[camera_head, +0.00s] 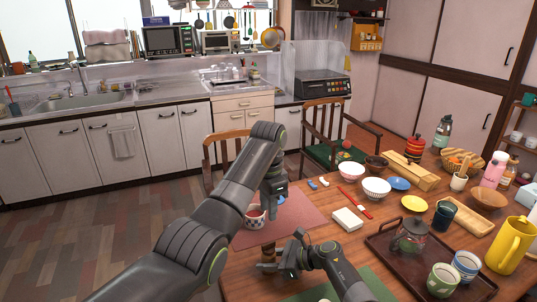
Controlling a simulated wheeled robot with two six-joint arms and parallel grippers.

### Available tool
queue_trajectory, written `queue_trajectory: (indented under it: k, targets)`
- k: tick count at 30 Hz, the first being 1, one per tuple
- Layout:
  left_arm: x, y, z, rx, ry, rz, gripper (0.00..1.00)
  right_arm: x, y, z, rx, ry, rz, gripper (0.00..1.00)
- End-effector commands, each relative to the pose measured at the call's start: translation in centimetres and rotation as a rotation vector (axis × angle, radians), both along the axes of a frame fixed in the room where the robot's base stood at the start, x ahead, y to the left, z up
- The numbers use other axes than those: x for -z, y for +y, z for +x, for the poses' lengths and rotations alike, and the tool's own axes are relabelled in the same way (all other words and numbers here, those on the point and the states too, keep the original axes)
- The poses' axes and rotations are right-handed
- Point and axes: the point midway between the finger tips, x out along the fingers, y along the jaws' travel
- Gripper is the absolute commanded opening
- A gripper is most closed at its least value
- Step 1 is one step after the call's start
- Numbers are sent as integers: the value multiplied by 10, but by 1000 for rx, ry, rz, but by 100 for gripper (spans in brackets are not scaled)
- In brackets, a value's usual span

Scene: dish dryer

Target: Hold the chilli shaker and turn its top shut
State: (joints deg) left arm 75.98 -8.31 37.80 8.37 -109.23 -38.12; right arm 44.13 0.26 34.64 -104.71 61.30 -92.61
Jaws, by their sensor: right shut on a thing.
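My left gripper (272,207) points down over the pink mat (295,216), just right of a red-and-white checked cup (255,213). Its own wrist hides much of its fingers, so I cannot tell if it is open. My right gripper (268,265) lies lower, pointing left at the table's near edge, and is shut on a small brown thing (268,248). This is too small and too covered to name surely; it may be the chilli shaker. The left gripper is above it and looks apart from it.
The wooden table (325,235) bears a white box (348,219), red chopsticks (355,202), bowls (376,188) and a dark tray (450,288) with cups and a glass pot. A yellow jug (510,245) stands at right. Chairs (325,130) stand behind the table.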

Motion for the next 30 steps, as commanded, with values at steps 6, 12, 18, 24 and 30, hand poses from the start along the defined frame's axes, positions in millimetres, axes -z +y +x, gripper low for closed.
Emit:
queue_trajectory:
  k: [6,12,18,24,30]
  targets:
    - [0,0,0,0,0,0,30,0,0,0,0,0,0,49]
    - [0,0,0,0,0,0,30,0,0,0,0,0,0,64]
    - [0,0,0,0,0,0,30,0,0,0,0,0,0,64]
    - [0,0,0,0,0,0,30,-4,-9,-2,1,-2,1,64]
    - [0,0,0,0,0,0,30,-12,-29,-9,2,-3,-2,64]
